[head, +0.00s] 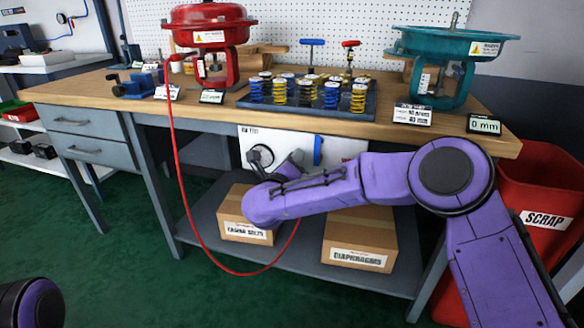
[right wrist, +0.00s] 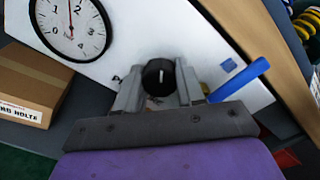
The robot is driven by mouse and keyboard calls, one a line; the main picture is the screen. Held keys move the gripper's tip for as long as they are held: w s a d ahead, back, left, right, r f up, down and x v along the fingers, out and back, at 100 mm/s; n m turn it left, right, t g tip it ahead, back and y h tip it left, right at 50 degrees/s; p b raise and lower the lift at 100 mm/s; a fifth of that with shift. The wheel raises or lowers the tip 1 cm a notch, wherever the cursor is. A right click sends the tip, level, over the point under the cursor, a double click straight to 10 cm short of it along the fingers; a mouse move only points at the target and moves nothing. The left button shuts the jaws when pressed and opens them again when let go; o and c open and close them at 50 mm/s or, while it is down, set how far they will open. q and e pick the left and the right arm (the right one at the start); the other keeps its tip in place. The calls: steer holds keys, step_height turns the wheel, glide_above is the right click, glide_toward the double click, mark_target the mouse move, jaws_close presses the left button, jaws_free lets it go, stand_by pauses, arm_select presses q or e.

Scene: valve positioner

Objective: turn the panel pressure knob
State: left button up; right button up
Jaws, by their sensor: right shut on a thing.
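The white test panel (head: 345,148) hangs under the front edge of the workbench. The black pressure knob (right wrist: 159,74), with a white mark pointing up in the right wrist view, sits between the two grey fingers of my right gripper (right wrist: 157,88). The fingers are shut on the knob from both sides. In the head view my right gripper (head: 287,165) is at the panel, between the gauge and the blue lever, and the knob cannot be made out there. The round gauge (right wrist: 70,20) has a red needle pointing up. My left gripper is out of view.
A blue lever handle (right wrist: 240,80) stands close to the right finger; it also shows in the head view (head: 318,150). Cardboard boxes (head: 358,240) sit on the lower shelf. A red hose (head: 190,215) loops down in front of the bench. A red scrap bin (head: 540,190) stands at right.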

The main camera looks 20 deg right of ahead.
steer(key=shift+a+m+b, duration=0.1)
steer(key=shift+m+b, duration=0.2)
steer(key=shift+m, duration=0.2)
steer(key=o, duration=1)
steer(key=shift+o, duration=0.2)
steer(key=p+v, duration=0.1)
steer(key=v, duration=0.9)
steer(key=shift+s+p, duration=0.2)
steer(key=shift+p, duration=0.1)
steer(key=shift+a, duration=0.15)
